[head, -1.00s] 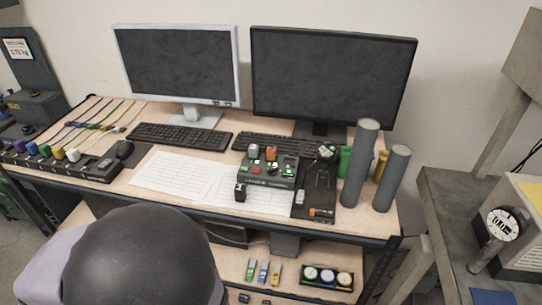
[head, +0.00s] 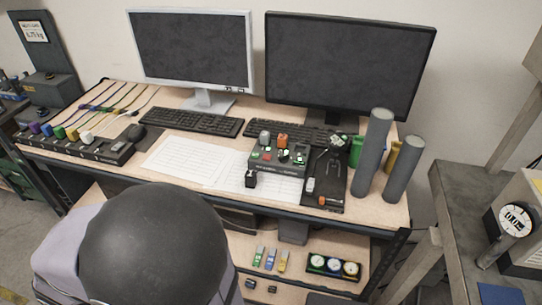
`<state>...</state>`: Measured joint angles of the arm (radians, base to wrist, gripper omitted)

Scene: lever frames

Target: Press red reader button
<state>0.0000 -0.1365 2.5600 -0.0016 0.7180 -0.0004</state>
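A dark box with several small buttons and lights (head: 276,170) sits on the desk in front of the right monitor. A small red spot (head: 267,156), which looks like a red button, shows on its top among green and white ones. A grey knob (head: 264,137) and an orange knob (head: 282,140) stand at its back edge. The labels are too small to read, so I cannot tell for sure which part is the reader. I cannot make out my gripper in the head view.
A black panel (head: 325,190) lies right of the box, then two tall grey cylinders (head: 374,155). Keyboards (head: 200,122) and monitors (head: 345,62) stand behind. A large dark rounded object (head: 155,245) fills the front left. White sheets (head: 190,160) lie left of the box.

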